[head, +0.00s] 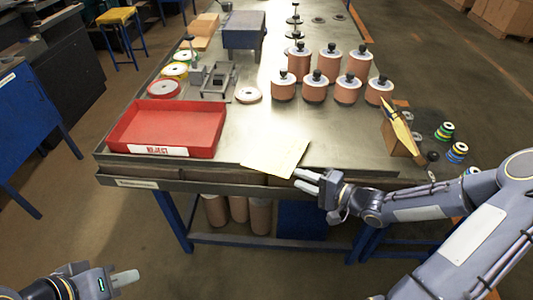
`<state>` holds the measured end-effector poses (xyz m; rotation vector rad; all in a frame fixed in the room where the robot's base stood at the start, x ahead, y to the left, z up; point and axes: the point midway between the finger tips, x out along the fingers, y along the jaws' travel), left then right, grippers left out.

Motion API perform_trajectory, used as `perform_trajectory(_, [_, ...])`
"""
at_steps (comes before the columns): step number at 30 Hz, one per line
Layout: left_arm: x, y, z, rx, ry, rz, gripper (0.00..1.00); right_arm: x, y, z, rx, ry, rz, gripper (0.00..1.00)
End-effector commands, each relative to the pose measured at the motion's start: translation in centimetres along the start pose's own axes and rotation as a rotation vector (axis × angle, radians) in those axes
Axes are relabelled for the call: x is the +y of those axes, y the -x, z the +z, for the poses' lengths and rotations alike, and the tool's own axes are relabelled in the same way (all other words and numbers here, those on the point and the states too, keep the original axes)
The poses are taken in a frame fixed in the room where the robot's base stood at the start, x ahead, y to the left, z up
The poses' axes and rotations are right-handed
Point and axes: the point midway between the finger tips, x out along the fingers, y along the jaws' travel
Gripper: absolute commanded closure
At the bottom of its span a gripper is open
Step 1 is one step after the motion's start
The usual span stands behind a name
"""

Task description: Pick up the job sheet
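The job sheet (273,158) is a pale yellow sheet lying at the front edge of the metal workbench, its near end at or slightly over the edge. My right gripper (302,181) is at the bench's front edge, just off the sheet's near right corner. Its fingers point left toward the sheet, and I cannot tell whether they touch it. The fingers look slightly apart, with no paper clearly between them. My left gripper (124,278) is low at the bottom left, away from the bench, and its fingertips overlap in this view.
A red reject tray (207,112) stands left of the sheet on the workbench (190,174). Several copper-coloured cylinders with black knobs (315,87) stand behind it. A brown block with a yellow-handled tool (398,132) is at the right.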

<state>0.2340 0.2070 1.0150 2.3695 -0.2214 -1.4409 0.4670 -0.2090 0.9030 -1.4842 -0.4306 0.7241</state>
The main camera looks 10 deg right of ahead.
Motion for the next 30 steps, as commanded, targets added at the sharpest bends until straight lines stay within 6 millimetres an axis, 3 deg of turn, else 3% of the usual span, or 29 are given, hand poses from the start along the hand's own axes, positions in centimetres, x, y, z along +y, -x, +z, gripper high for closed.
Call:
perform_trajectory(5, [0.0,0.1,0.0,0.000,0.000,0.000,0.75,-0.5,-0.3,0.6,-0.040,-0.074,-0.085,0.71])
perform_trajectory(21, [0.3,0.6,-0.3,0.000,0.000,0.000,0.75,-0.9,-7.1,1.6,-0.042,-0.072,-0.084,0.71])
perform_trajectory(30, [0.3,0.6,-0.3,0.000,0.000,0.000,0.75,-0.9,-7.7,1.5,-0.039,-0.071,-0.082,0.71])
